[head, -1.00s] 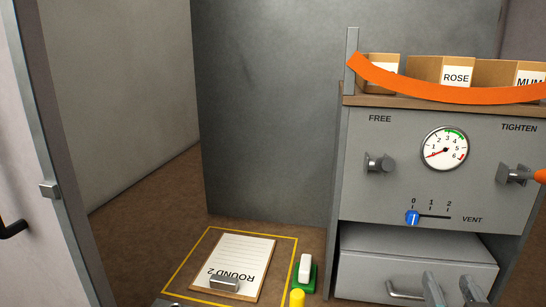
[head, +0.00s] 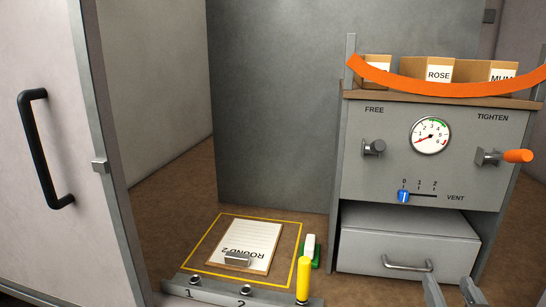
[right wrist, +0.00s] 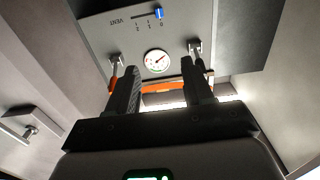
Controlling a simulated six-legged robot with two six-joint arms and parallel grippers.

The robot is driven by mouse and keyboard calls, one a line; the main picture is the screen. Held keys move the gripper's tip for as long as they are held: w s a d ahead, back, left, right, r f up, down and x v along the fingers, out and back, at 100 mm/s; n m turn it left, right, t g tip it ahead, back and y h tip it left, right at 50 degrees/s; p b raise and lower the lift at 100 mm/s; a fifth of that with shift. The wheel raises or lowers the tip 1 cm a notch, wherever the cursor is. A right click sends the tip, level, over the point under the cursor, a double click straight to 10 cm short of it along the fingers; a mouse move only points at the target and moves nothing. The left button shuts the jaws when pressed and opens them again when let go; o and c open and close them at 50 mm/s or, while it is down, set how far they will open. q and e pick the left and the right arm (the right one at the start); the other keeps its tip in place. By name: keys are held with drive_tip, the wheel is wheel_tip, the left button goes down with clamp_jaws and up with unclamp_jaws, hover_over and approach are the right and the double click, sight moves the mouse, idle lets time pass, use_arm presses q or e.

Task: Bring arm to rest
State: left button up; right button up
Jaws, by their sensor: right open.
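My right gripper (head: 452,290) shows at the bottom right of the head view, in front of the drawer (head: 365,248). Its two fingers stand apart with nothing between them. In the right wrist view the same gripper (right wrist: 163,85) is open and empty, pointing toward the grey panel with the gauge (right wrist: 157,62). The fingers appear apart from the panel. My left gripper is not in the head view.
An orange band (head: 440,90) crosses labelled boxes on top. A clipboard (head: 245,245) lies inside a yellow outline. A door with a black handle (head: 45,150) stands at left.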

drive_tip(key=w+a+f+n+g+y, duration=0.1)
drive_tip(key=a+f+g, duration=0.15)
drive_tip(key=f, duration=0.75)
drive_tip(key=w+a+f+n+g+y, duration=0.1)
drive_tip(key=f+g, duration=0.2)
drive_tip(key=f, duration=0.7)
drive_tip(key=w+a+f+n+g+y, duration=0.1)
drive_tip(key=a+f+g, duration=0.15)
drive_tip(key=f, duration=0.85)
drive_tip(key=s+a+f+g+y, duration=0.2)
drive_tip(key=s+a+f+g, duration=0.25)
drive_tip(key=s+f, duration=0.4)
drive_tip(key=s+a+f+g+y, duration=0.3)
drive_tip(key=s+a+f+g, duration=0.15)
drive_tip(key=s+f, duration=0.45)
use_arm(q)
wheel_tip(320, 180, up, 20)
drive_tip(key=p, duration=1.9)
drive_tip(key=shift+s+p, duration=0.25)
drive_tip(key=shift+p, duration=0.15)
use_arm(e)
wheel_tip(320, 180, up, 19)
drive_tip(key=a+m, duration=0.1)
drive_tip(key=m, duration=0.1)
drive_tip(key=shift+w, duration=0.2)
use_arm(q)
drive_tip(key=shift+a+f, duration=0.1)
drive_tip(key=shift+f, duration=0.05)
